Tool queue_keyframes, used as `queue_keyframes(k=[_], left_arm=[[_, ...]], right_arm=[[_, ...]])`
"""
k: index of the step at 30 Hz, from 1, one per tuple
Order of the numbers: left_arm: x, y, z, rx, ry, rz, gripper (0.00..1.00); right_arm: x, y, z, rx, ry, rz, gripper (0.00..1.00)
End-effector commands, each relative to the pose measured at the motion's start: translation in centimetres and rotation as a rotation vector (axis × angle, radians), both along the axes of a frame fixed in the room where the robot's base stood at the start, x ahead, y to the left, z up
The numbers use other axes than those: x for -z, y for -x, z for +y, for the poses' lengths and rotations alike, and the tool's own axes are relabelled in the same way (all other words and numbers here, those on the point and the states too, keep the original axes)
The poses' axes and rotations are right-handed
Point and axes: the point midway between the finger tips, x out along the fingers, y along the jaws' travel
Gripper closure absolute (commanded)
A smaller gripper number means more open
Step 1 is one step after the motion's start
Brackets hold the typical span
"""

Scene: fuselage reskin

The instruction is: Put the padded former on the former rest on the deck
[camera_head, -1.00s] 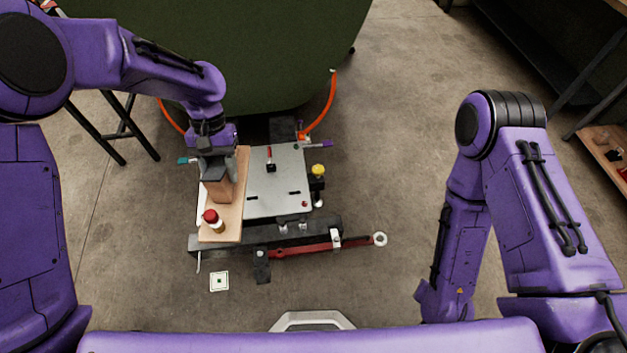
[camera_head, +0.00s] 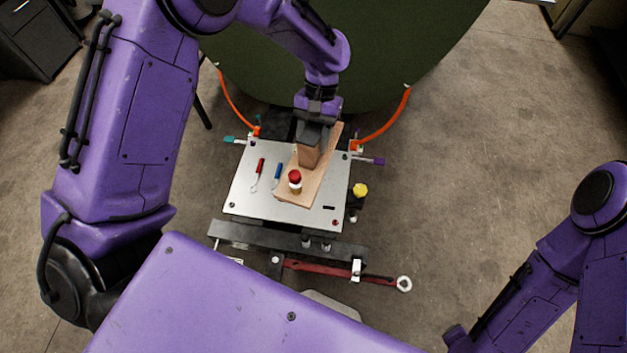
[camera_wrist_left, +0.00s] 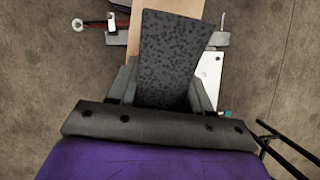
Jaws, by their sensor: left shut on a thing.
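The padded former (camera_head: 307,155) is a wooden block; my left gripper (camera_head: 312,134) is shut on it from above. In the left wrist view a dark speckled face (camera_wrist_left: 172,60) shows between the jaws of my left gripper (camera_wrist_left: 165,95). A long wooden board (camera_head: 322,170) extends beneath the block, slanted over the deck; I cannot tell whether they are joined or whether the board touches the deck. The deck (camera_head: 250,193) is a pale metal plate. I cannot pick out the former rest on it; the board hides part of the plate. My right gripper is outside the view.
A red-capped bottle-like piece (camera_head: 295,181) shows on the board's near end. Red (camera_head: 259,168) and blue (camera_head: 278,172) handled tools lie on the plate's left.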

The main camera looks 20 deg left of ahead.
Motion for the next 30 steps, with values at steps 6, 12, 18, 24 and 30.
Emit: queue_keyframes(k=[6,12,18,24,30], left_arm=[[7.8,-1.7,-1.5,-0.278,0.0,-0.001,1.0],[14.8,-4.4,-2.8,-0.595,-0.005,0.002,1.0],[21.4,-6.7,-3.6,-0.921,-0.01,0.003,1.0],[27.9,-9.1,-4.3,-1.244,-0.015,0.002,1.0],[33.4,-11.4,-4.8,-1.542,-0.017,0.001,1.0]], right_arm=[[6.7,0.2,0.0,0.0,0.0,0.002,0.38],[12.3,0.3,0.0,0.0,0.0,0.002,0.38],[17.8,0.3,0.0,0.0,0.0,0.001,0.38],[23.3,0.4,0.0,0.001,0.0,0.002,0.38],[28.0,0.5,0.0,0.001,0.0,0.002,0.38]])
